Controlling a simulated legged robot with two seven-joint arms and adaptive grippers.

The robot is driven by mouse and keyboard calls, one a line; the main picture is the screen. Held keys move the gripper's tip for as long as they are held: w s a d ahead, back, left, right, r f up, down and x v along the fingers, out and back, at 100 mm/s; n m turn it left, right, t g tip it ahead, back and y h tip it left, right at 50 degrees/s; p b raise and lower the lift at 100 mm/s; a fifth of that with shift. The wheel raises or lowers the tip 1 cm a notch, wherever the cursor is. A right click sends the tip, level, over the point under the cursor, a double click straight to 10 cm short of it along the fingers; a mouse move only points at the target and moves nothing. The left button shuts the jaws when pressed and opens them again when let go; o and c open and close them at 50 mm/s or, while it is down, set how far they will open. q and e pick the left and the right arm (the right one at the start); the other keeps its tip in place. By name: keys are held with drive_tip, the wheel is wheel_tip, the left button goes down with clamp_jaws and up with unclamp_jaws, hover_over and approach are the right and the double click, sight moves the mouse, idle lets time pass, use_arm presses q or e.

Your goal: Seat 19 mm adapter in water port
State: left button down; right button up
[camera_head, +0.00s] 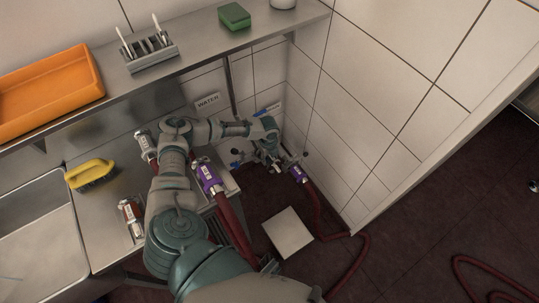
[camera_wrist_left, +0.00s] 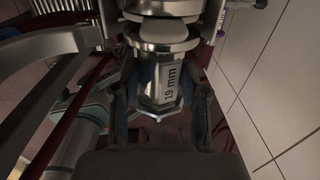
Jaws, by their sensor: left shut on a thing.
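The metal adapter, labelled "19 mm" (camera_wrist_left: 166,82), is upright between the dark fingers of my left gripper (camera_wrist_left: 160,100) in the left wrist view. Its upper end meets a round metal fitting (camera_wrist_left: 158,38), probably the water port. I cannot tell whether it is inside the fitting or only against it. The adapter is too small to make out there. My right gripper is not in view.
A purple-collared hose end (camera_head: 208,177) stands beside my left arm; another (camera_head: 298,174) is right of the gripper. A red hose (camera_head: 362,260) lies on the floor near a pale square block (camera_head: 289,233). A shelf (camera_head: 200,45) runs above.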

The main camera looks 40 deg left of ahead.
sight(268, 157)
use_arm(q)
drive_tip(key=shift+a+f, duration=0.1)
drive_tip(key=shift+f, duration=0.1)
idle(0.3)
drive_tip(key=shift+f, duration=0.1)
idle(0.3)
drive_tip(key=c, duration=0.5)
unclamp_jaws()
drive_tip(key=shift+f, duration=0.1)
wheel_tip(268, 157, up, 12)
drive_tip(key=shift+s+f, duration=0.1)
drive_tip(key=shift+s, duration=0.05)
